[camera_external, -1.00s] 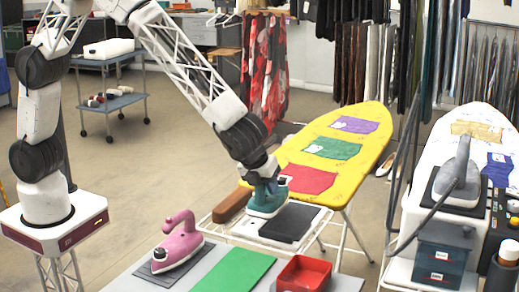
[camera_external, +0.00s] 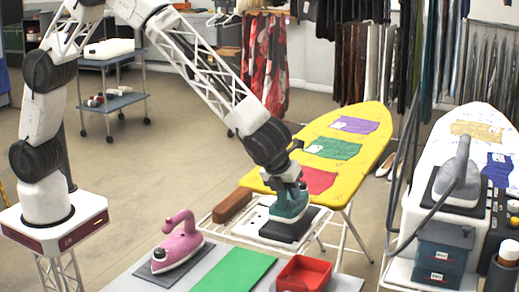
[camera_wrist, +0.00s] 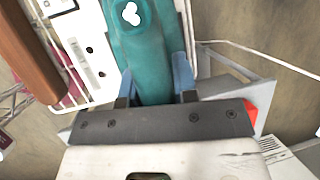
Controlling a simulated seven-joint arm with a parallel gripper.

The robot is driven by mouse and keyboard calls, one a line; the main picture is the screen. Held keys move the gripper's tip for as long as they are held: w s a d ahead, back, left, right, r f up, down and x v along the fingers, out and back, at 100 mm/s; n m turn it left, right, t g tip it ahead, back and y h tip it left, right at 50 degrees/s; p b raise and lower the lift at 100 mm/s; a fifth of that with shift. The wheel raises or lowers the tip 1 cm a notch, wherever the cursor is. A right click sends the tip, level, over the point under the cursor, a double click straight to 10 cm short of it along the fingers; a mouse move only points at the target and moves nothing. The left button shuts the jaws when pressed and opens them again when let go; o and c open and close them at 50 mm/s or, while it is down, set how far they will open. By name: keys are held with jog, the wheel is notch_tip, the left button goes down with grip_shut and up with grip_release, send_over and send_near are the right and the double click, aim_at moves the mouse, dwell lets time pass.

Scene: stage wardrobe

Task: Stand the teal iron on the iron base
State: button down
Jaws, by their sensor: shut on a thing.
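The teal iron (camera_external: 289,207) is in my gripper (camera_external: 289,188), over the dark iron base (camera_external: 290,230) at the near end of the yellow ironing board. The iron looks roughly level. It sits on or just above the base; I cannot tell whether they touch. In the wrist view the teal iron (camera_wrist: 145,45) fills the space between the two blue fingers of my gripper (camera_wrist: 153,82), which are shut on its handle. The base is mostly hidden there by the iron and my gripper.
A brown wooden block (camera_external: 232,205) lies left of the base on the white wire rack. A pink iron (camera_external: 178,243), a green mat (camera_external: 234,271) and a red tray (camera_external: 304,273) are on the front table. A grey iron (camera_external: 459,178) stands on the white board at right.

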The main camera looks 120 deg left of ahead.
aim_at(289, 202)
jog(key=shift+f, duration=1.7)
jog(key=shift+f, duration=0.1)
jog(key=c, duration=0.9)
grip_release()
jog(key=shift+v, duration=6.05)
